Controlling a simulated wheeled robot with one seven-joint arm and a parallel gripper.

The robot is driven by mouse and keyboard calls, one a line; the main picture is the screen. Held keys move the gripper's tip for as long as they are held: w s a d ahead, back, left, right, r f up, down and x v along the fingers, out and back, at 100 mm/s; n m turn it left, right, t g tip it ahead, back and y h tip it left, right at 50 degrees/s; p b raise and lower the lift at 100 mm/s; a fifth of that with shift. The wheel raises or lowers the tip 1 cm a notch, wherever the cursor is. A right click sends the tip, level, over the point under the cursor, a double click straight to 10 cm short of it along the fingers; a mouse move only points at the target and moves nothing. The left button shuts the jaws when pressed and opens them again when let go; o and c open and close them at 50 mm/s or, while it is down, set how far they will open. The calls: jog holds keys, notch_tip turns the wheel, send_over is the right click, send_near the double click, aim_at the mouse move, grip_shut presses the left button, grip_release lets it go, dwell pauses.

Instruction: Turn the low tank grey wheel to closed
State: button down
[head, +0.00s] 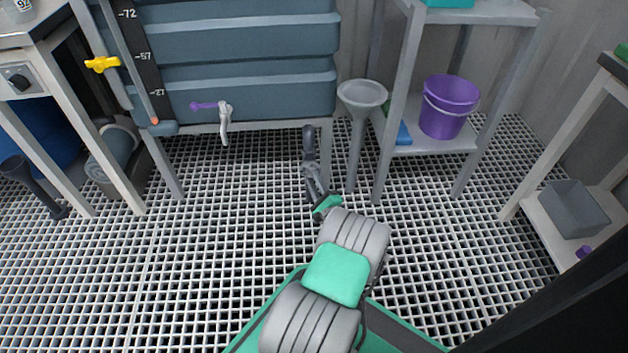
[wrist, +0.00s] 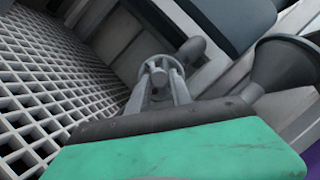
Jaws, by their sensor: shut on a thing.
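The grey wheel (wrist: 160,68) is a small spoked ring in the middle of the wrist view. My gripper (wrist: 158,86) reaches up to it, its two grey fingers shut on the wheel. In the head view my gripper (head: 312,180) is at the foot of the blue-grey tank (head: 240,80), low over the grating. There the wheel is small and mixed in with the dark fingers and the dark fitting (head: 309,140) above them. I cannot tell the wheel's angle or any closed mark.
A grey funnel (head: 362,95) stands just right of my gripper, beside a shelf with a purple bucket (head: 450,105). A valve with a purple lever (head: 205,105) and a yellow valve (head: 102,64) are to the left.

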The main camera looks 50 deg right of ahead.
jog(key=shift+w+a+m, duration=0.1)
jog(key=shift+m, duration=0.2)
jog(key=c, duration=1.4)
grip_release()
jog(key=shift+o, duration=1.3)
